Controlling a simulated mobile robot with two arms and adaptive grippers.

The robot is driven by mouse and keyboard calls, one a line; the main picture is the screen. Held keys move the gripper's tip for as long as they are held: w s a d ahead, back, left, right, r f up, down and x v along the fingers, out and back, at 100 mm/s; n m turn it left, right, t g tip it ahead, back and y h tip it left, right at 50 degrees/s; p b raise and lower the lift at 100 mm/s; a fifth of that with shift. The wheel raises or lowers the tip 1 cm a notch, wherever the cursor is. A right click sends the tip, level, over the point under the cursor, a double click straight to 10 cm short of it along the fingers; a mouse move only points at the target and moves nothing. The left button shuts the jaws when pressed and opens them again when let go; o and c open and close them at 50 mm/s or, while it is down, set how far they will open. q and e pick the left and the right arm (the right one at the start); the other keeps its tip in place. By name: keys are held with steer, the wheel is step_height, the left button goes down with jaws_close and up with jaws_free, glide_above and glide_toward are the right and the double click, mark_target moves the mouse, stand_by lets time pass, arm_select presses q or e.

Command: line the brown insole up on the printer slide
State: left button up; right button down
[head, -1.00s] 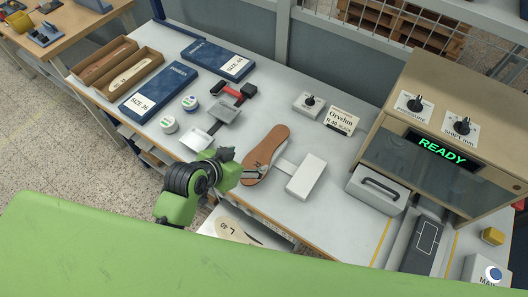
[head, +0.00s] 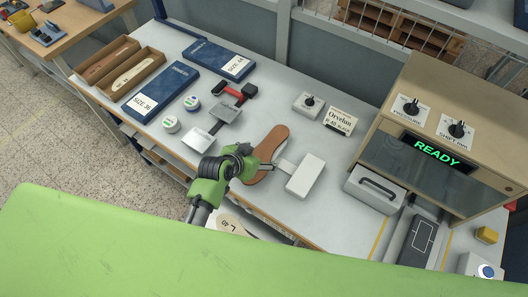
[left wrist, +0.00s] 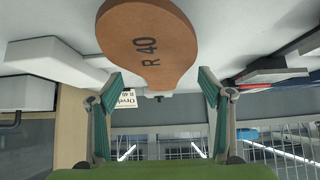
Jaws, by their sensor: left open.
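The brown insole (head: 272,140) lies on the grey-white bench, left of a white block. Its near end is partly hidden behind my left gripper (head: 265,166). In the left wrist view the insole (left wrist: 150,45) shows large, marked "R 40", with its edge between the two open fingers of my left gripper (left wrist: 158,80). There are gaps on both sides, and I see no grip on it. The printer slide (head: 413,262) is a dark plate with a white outline, in front of the printer at the right, and bears no insole. My right gripper is not in view.
The printer (head: 440,120) reads "READY". A white block (head: 306,174) stands right of the insole. A sign (head: 341,120) and a knob box (head: 308,104) stand behind.

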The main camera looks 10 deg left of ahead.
arm_select(q)
steer(key=c, duration=1.2)
